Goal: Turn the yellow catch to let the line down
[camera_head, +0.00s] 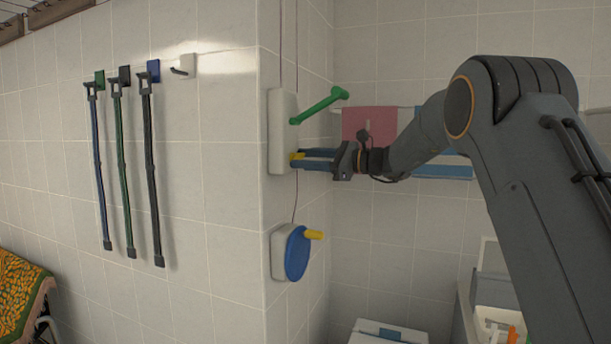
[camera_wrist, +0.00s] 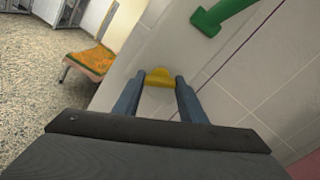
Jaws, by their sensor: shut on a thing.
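The yellow catch (camera_head: 296,157) sits low on a white wall box (camera_head: 282,125) at the wall corner. My gripper (camera_head: 303,158) reaches in from the right and is shut on the catch. In the wrist view the yellow catch (camera_wrist: 159,77) shows between my two blue-grey fingertips (camera_wrist: 158,85). A green crank handle (camera_head: 320,106) sticks out from the same box above my gripper; it also shows in the wrist view (camera_wrist: 220,14). A thin line (camera_head: 295,200) runs from the box down towards a blue wheel (camera_head: 297,252) with a yellow knob on a lower white box.
Several leads (camera_head: 128,170) hang from hooks on the left wall. A pink towel (camera_head: 372,121) and a blue towel (camera_head: 443,171) hang on a rail behind my arm. A white bin (camera_head: 388,333) stands below. An orange-patterned cloth (camera_head: 20,290) lies at lower left.

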